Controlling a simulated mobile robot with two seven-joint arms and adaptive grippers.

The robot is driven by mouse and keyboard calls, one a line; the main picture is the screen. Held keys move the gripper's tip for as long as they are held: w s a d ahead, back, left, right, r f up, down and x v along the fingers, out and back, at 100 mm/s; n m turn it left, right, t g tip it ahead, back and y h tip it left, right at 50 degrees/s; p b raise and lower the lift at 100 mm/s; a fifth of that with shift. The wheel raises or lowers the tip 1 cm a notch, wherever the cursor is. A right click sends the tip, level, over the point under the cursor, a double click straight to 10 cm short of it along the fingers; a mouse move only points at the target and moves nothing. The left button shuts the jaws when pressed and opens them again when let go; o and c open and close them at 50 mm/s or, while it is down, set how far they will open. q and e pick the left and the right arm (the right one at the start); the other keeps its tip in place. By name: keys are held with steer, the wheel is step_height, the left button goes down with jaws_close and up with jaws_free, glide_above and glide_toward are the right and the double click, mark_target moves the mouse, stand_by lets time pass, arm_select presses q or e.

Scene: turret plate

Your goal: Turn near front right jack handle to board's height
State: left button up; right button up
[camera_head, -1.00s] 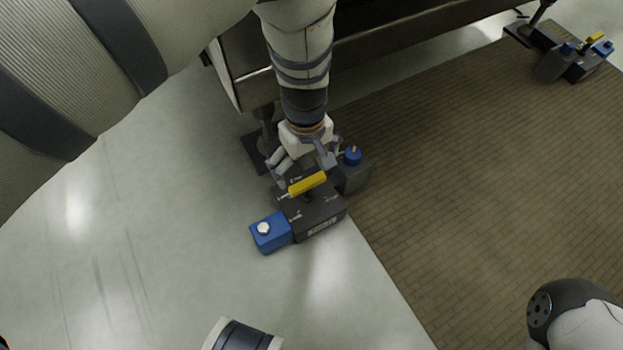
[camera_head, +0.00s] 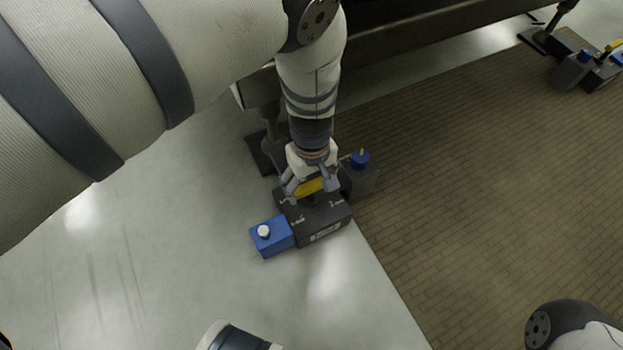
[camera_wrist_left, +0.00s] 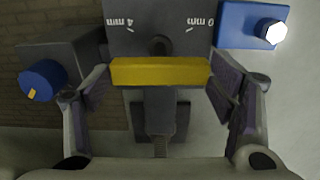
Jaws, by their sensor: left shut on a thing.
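The near jack control box (camera_head: 322,222) is dark grey and stands on the floor at the brick mat's edge. Its yellow handle (camera_head: 310,186) lies between the fingers of my left gripper (camera_head: 311,188), which is shut on it. In the left wrist view the yellow handle (camera_wrist_left: 160,72) lies level across the picture, with a finger at each end. White markings show on the box (camera_wrist_left: 160,35) behind it. A blue block with a white knob (camera_head: 271,236) sits at the box's left, and a blue knob (camera_head: 360,157) at its right. My right gripper is out of view.
A jack leg with a dark foot plate (camera_head: 258,153) stands just behind the box, under a long dark beam (camera_head: 420,45). Another jack unit (camera_head: 588,68) stands at the far right. The brick mat (camera_head: 460,190) and pale floor (camera_head: 150,260) are clear.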

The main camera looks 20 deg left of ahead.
arm_select(q)
steer(key=shift+m, duration=0.3)
steer(key=shift+r+m+p, duration=0.1)
steer(key=shift+m+p, duration=0.65)
steer(key=shift+m, duration=0.35)
steer(key=m+p, duration=0.1)
steer(key=m, duration=0.1)
steer(key=shift+m, duration=0.3)
steer(key=m+p, duration=0.1)
steer(key=m, duration=0.5)
steer(key=shift+m, duration=0.3)
steer(key=o, duration=1.1)
steer(key=shift+o, duration=0.2)
